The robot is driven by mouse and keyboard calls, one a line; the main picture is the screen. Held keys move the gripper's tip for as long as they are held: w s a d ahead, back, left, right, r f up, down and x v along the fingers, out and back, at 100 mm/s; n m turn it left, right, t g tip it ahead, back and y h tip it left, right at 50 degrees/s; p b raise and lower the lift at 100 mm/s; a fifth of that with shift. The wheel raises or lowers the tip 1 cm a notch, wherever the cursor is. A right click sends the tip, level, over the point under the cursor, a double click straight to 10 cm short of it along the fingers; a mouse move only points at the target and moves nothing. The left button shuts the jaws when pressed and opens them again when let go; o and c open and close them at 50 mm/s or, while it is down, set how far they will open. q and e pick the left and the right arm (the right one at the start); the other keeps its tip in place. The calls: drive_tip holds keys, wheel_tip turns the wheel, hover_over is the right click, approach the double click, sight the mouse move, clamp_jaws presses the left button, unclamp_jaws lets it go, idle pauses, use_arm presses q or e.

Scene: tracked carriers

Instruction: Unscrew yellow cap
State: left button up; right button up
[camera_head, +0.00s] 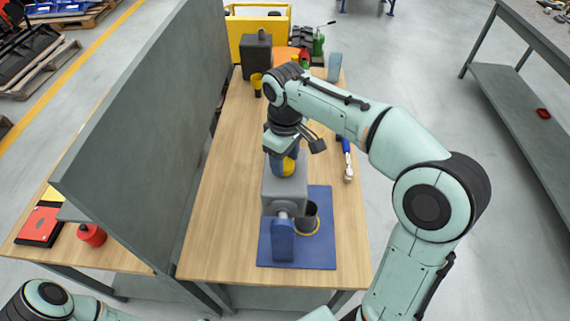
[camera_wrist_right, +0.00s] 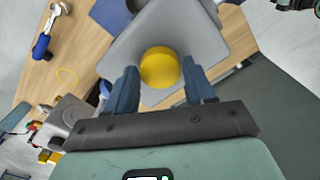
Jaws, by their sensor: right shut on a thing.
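The yellow cap (camera_head: 286,168) sits on top of a grey housing (camera_head: 285,188), which has a blue part (camera_head: 283,241) at its near end and stands on a blue mat (camera_head: 322,250). My right gripper (camera_head: 284,156) is over the cap, pointing down, and partly hides it. In the right wrist view the round yellow cap (camera_wrist_right: 160,67) lies between the two blue fingers of my right gripper (camera_wrist_right: 161,88), which is shut on it. My left gripper is out of view; only part of my left arm shows at the bottom left.
A dark cup with a yellow rim (camera_head: 309,220) stands right of the housing. A blue-handled tool (camera_head: 347,160) lies at the table's right edge. A dark canister (camera_head: 256,58) and several bottles stand at the far end. A tall grey panel (camera_head: 145,130) borders the wooden table's left side.

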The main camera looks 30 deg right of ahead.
drive_tip(key=shift+n, duration=1)
drive_tip(key=n, duration=0.9)
drive_tip(key=shift+f+n, duration=0.1)
drive_tip(key=shift+n, duration=0.3)
drive_tip(key=o, duration=0.9)
